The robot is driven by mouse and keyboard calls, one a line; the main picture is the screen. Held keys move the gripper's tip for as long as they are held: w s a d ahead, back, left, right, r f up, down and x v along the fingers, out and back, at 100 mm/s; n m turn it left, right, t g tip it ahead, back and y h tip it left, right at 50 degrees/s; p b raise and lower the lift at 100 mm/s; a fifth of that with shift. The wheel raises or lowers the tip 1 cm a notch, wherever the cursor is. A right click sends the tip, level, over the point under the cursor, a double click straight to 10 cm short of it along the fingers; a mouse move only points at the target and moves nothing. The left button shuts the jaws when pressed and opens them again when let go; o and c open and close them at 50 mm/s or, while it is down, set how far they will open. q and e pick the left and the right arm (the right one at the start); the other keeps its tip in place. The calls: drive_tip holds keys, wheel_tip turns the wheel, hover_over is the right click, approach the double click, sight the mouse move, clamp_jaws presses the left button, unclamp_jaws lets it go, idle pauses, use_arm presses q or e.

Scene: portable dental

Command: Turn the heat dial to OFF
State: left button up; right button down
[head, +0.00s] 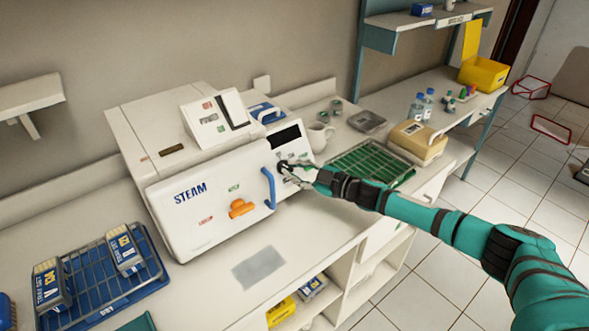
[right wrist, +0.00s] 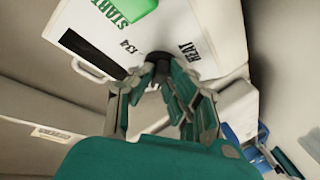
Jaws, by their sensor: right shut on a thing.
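The white machine marked STEAM (head: 205,205) stands on the counter. Its dark round heat dial (head: 282,167) is on the right part of the front panel, partly hidden by my right gripper (head: 296,173). In the right wrist view the dial (right wrist: 159,57) sits beside the printed words HEAT and 134, and the fingers of my right gripper (right wrist: 160,76) are closed on it. The dial's pointer is hidden, so its exact setting cannot be read. My left gripper is not in view.
A blue handle (head: 269,188) and an orange knob (head: 241,208) stick out left of the dial. A green rack tray (head: 372,165) lies right of the machine. A blue wire basket (head: 150,268) holds packs at the left. The counter front is mostly clear.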

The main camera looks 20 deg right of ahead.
drive_tip(key=shift+w+r+n+g+y+p, duration=0.2)
drive_tip(key=shift+n+g+p, duration=0.3)
drive_tip(key=shift+n, duration=0.65)
drive_tip(key=shift+w+r+n+g+y+p, duration=0.15)
drive_tip(key=shift+n+g+p, duration=0.35)
drive_tip(key=shift+n, duration=0.65)
drive_tip(key=shift+s, duration=0.1)
drive_tip(key=c, duration=1.5)
unclamp_jaws()
drive_tip(key=shift+o, duration=0.8)
drive_tip(key=shift+a+f, duration=0.1)
drive_tip(key=shift+f, duration=0.05)
